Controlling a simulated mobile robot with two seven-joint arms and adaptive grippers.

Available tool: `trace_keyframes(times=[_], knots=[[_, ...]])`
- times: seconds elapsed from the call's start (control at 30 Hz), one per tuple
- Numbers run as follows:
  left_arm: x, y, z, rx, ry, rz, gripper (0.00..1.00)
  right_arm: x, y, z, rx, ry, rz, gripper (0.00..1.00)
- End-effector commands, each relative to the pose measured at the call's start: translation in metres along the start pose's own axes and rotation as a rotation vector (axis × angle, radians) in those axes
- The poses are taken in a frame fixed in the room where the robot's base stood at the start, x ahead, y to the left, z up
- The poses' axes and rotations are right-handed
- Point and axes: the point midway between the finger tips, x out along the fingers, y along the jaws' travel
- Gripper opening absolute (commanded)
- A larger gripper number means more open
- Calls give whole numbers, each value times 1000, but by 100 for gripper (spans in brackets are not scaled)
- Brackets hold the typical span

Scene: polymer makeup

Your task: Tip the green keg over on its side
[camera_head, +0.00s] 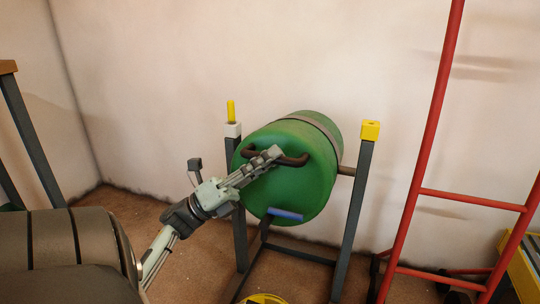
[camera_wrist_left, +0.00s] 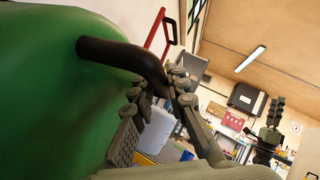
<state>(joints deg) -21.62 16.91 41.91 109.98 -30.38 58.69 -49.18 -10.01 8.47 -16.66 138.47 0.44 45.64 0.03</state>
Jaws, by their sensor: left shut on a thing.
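The green keg (camera_head: 300,180) hangs between the two posts of a dark metal stand (camera_head: 352,225). It is tilted, with its flat end turned toward me. A dark brown curved handle (camera_head: 294,160) is on that end. In the left wrist view the green keg (camera_wrist_left: 45,90) fills the left side, and the handle (camera_wrist_left: 115,52) runs in between the left gripper's fingers (camera_wrist_left: 160,105). What seems to be my right gripper (camera_wrist_left: 272,118) shows dark in the background there; its jaws are unclear.
A blue bar (camera_head: 285,214) sits below the keg's end. A yellow round object (camera_head: 263,298) is on the floor in front. A red ladder-like frame (camera_head: 425,150) stands to the right. A pale wall (camera_head: 180,60) is close behind the stand.

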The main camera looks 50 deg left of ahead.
Motion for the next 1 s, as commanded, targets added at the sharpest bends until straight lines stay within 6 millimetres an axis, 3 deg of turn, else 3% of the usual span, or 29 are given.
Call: trace_keyframes(times=[0.37,0.4,0.53,0.87,1.0], knots=[[-1,0,-2,-2,5,0,0,0,0,0,-1,0,-1,40],[-1,0,-2,-2,4,0,19,0,0,0,-1,0,-1,40],[-1,0,-2,-1,3,0,35,0,0,0,-1,0,-1,40],[-2,0,-1,-1,1,1,36,0,-1,0,1,-1,-2,40],[-17,1,0,-2,-1,3,36,0,0,0,1,0,-2,40]])
